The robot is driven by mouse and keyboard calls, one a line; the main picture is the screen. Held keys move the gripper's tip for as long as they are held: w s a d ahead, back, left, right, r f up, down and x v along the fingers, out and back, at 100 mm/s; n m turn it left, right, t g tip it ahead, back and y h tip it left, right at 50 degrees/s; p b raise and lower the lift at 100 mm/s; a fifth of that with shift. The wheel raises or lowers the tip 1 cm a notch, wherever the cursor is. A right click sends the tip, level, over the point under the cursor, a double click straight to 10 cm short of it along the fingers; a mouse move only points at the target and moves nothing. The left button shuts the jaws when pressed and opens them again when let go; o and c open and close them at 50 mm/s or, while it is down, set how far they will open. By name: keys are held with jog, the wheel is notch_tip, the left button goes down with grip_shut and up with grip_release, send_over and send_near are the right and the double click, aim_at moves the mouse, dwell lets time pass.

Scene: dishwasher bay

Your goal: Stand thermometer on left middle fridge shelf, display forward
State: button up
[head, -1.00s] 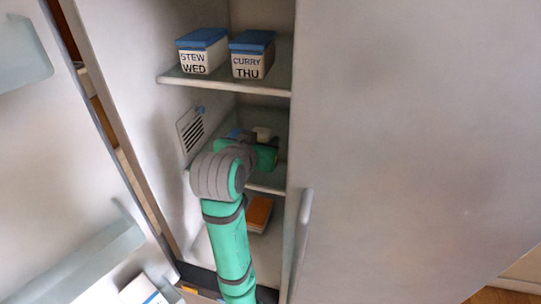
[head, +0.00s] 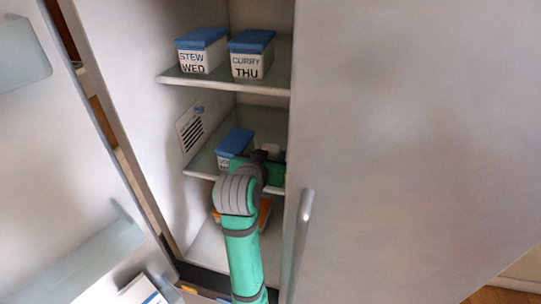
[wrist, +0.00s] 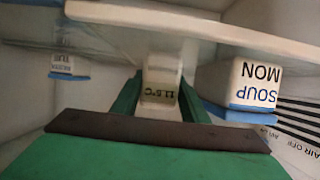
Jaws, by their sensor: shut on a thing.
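The white thermometer (wrist: 160,75) is between my gripper's green fingers (wrist: 160,100) in the wrist view, where the picture is upside down. Its display reads 11.5°C and faces my wrist camera. My gripper is shut on it. In the head view the thermometer (head: 270,149) is a small white block, and my gripper (head: 268,157) is over the right part of the middle shelf (head: 203,163). In the wrist view the shelf's front edge (wrist: 200,25) crosses near the thermometer's base. I cannot tell whether the base touches the shelf.
A blue-lidded SOUP MON box (wrist: 252,85) stands beside the thermometer; it shows at left in the head view (head: 235,142). A TUE box (wrist: 68,66) is on the wrist view's other side. STEW (head: 203,52) and CURRY (head: 250,55) boxes stand above. A vent (head: 191,130) is on the left wall.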

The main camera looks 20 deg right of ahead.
jog(key=shift+f, duration=0.15)
jog(key=o, duration=1.1)
jog(key=shift+s+a+r, duration=0.1)
jog(key=shift+r, duration=0.15)
jog(key=v, duration=1.1)
jog(key=shift+s+a+r, duration=0.15)
jog(key=shift+s+a, duration=0.05)
jog(key=shift+s, duration=0.15)
